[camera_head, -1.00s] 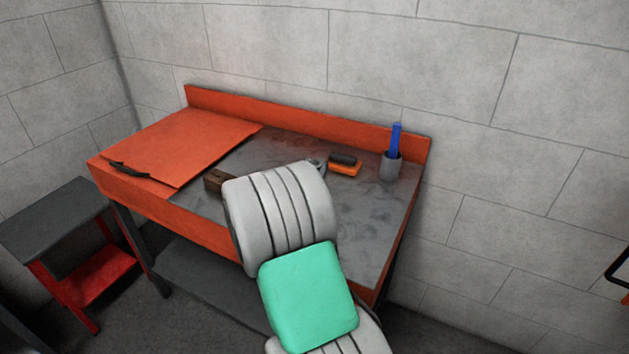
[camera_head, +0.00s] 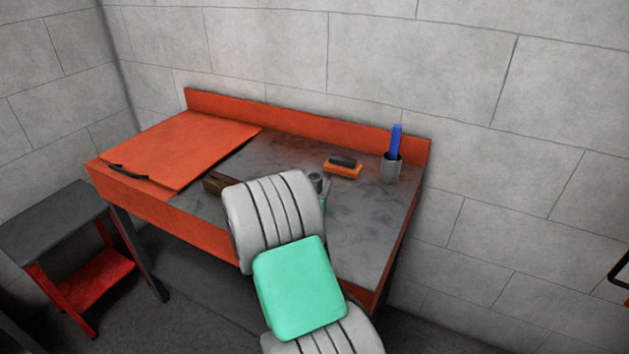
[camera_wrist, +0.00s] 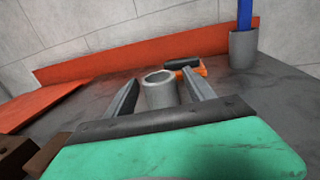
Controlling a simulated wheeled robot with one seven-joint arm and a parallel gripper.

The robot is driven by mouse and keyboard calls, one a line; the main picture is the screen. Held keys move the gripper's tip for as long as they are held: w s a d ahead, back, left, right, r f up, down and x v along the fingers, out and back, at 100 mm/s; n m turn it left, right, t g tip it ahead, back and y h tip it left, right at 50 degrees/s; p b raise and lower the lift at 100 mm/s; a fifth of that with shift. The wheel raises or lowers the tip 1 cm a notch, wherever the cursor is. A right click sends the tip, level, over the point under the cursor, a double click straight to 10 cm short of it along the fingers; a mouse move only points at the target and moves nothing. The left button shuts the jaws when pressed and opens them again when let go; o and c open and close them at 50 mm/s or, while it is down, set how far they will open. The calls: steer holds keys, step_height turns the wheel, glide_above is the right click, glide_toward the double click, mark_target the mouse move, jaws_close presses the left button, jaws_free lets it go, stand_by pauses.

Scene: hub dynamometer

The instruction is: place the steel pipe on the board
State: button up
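The steel pipe (camera_wrist: 161,92) is a short, hollow grey cylinder standing upright on the bench's grey top in the wrist view. My gripper (camera_wrist: 160,78) is open, with one finger on each side of the pipe and a visible gap to each. A flat orange-red board (camera_head: 190,142) lies on the left part of the bench. Its edge also shows at the left in the wrist view (camera_wrist: 38,103).
An orange brush with a black grip (camera_head: 343,168) lies behind the pipe. A grey cup (camera_head: 391,169) holds a blue object (camera_head: 396,141) at the back right. A brown block (camera_head: 216,183) sits beside my arm. A raised orange lip (camera_head: 300,122) runs along the back.

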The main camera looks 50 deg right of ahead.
steer(key=shift+a+r, duration=0.1)
steer(key=shift+r, duration=0.05)
steer(key=b+v, duration=0.1)
steer(key=v, duration=1)
steer(key=shift+s+a, duration=0.3)
steer(key=shift+a, duration=0.05)
